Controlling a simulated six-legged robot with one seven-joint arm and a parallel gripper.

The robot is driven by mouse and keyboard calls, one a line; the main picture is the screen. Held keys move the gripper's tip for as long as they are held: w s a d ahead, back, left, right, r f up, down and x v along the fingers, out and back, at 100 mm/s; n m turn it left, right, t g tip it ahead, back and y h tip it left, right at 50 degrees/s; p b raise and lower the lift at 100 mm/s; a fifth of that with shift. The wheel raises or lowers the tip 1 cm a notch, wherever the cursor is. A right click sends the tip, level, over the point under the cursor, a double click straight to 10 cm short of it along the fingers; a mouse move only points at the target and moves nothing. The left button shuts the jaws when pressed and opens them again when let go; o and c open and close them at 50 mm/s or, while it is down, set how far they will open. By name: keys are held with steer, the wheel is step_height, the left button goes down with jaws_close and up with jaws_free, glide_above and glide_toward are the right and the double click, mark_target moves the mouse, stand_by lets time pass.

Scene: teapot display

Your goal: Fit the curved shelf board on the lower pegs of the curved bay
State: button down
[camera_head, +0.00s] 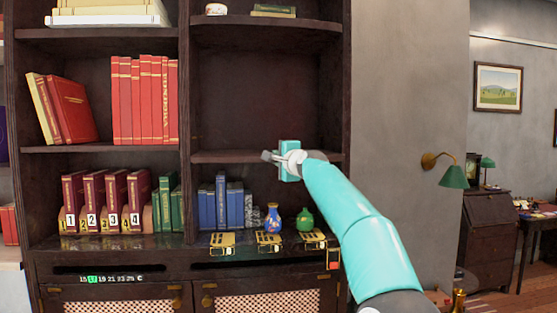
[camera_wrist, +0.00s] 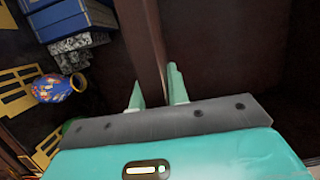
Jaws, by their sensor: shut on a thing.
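The dark wooden shelf board (camera_head: 225,157) spans the right-hand bay of the bookcase, above the blue books. It looks roughly level, and its ends come close to the bay's side walls. My gripper (camera_head: 272,157) is at the board's front edge, right of its middle. In the wrist view the two teal fingers of my gripper (camera_wrist: 156,92) stand on either side of the board (camera_wrist: 143,35), shut on it. The pegs are not visible, so I cannot tell whether the board rests on them. My arm hides part of the board's right side.
Below the board stand blue books (camera_head: 221,205), a blue vase (camera_head: 273,218) and a green vase (camera_head: 305,220), with brass plates (camera_head: 222,241) in front. The bay space above the board is empty up to the upper shelf (camera_head: 265,20).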

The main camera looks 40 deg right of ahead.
steer(key=shift+w+d+r, duration=0.1)
steer(key=shift+w+d, duration=0.1)
steer(key=shift+w, duration=0.25)
steer(key=shift+w+d+r, duration=0.1)
steer(key=shift+w+d, duration=0.2)
steer(key=shift+w, duration=0.05)
steer(key=shift+w+d, duration=0.5)
steer(key=shift+w, duration=0.25)
stand_by(0.4)
steer(key=c, duration=1.3)
jaws_free()
steer(key=shift+f, duration=0.35)
steer(key=shift+s+r, duration=0.15)
steer(key=shift+s, duration=0.5)
steer(key=v, duration=1.2)
steer(key=shift+s+a, duration=0.2)
steer(key=shift+a, duration=0.05)
